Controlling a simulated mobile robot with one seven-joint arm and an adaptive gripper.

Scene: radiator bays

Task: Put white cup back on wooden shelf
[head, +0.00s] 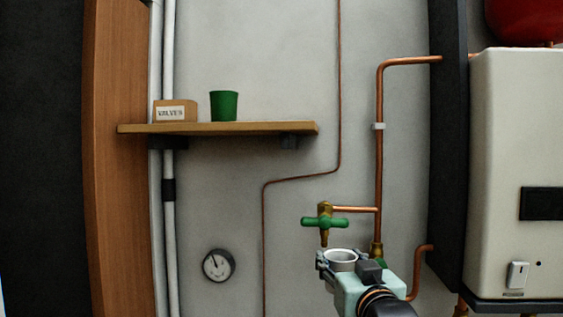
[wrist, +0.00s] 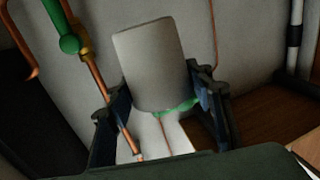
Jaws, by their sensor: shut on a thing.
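The white cup (head: 341,266) is held in my gripper (head: 344,262) at the lower right of the head view, mouth up, under the green-handled tap (head: 324,222). In the wrist view the cup (wrist: 155,65) sits between the two dark fingers of my gripper (wrist: 163,103), which are shut on it. The wooden shelf (head: 280,128) is on the wall to the upper left, well apart from the cup and higher in the picture. A green cup (head: 224,106) and a box labelled VALVES (head: 175,111) stand on its left half. The shelf's right part is bare.
Copper pipes (head: 379,165) run along the wall beside the tap. A white boiler (head: 515,160) fills the right side. A round gauge (head: 218,265) is low on the wall, and a wooden post (head: 120,210) stands left of the shelf. The wall between shelf and tap carries a thin pipe.

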